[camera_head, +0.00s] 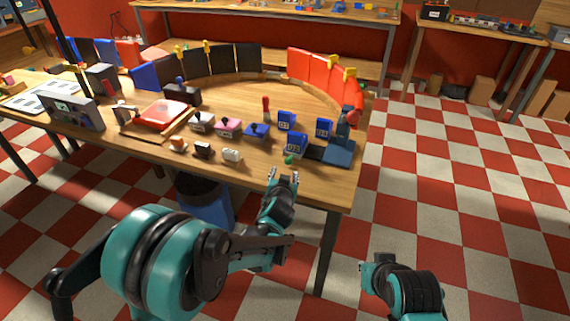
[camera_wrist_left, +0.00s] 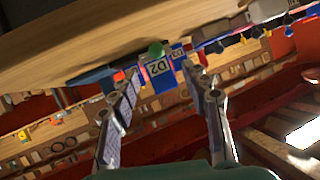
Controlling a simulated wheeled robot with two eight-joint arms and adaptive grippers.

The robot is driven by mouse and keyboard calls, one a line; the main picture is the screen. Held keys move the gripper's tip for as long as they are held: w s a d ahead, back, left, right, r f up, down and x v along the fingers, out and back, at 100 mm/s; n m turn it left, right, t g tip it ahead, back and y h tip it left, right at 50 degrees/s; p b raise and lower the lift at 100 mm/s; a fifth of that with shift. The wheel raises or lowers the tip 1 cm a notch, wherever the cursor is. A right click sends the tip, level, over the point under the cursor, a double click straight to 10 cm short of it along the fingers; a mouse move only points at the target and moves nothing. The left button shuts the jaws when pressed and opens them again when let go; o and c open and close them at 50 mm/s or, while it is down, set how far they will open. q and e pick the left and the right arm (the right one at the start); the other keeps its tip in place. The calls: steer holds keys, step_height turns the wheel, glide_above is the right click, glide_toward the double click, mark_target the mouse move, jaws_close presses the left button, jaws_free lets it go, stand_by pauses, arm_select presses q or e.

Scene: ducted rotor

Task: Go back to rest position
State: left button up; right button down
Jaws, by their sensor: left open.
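My left gripper (camera_head: 283,174) is open and empty, just off the table's front edge near the right end. Its two fingers also show apart in the left wrist view (camera_wrist_left: 162,75). A blue block marked D2 (camera_wrist_left: 158,72) with a green knob (camera_wrist_left: 156,49) shows beyond and between the fingertips, not gripped. In the head view the green knob (camera_head: 289,160) sits near the table edge, in front of blue boxes (camera_head: 296,145). My right arm (camera_head: 400,290) is low at the right, over the floor. Its fingers cannot be made out.
The wooden table (camera_head: 330,185) carries a curved row of black and red panels (camera_head: 318,72), a red tray (camera_head: 165,113), small coloured blocks and a grey device (camera_head: 72,112). A blue bin (camera_head: 205,205) stands below. Checkered floor is free at the right.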

arm_select(q)
steer(key=shift+a, duration=0.1)
steer(key=s+a+r+n+g+y, duration=0.1)
steer(key=s+a+r+n+g, duration=0.3)
steer(key=s+a, duration=0.9)
steer(key=s+a+f+g, duration=0.1)
steer(key=s, duration=0.8)
steer(key=s+a+m+g, duration=0.1)
steer(key=s, duration=0.9)
steer(key=shift+s+f+g+h, duration=0.3)
steer(key=shift+f, duration=0.05)
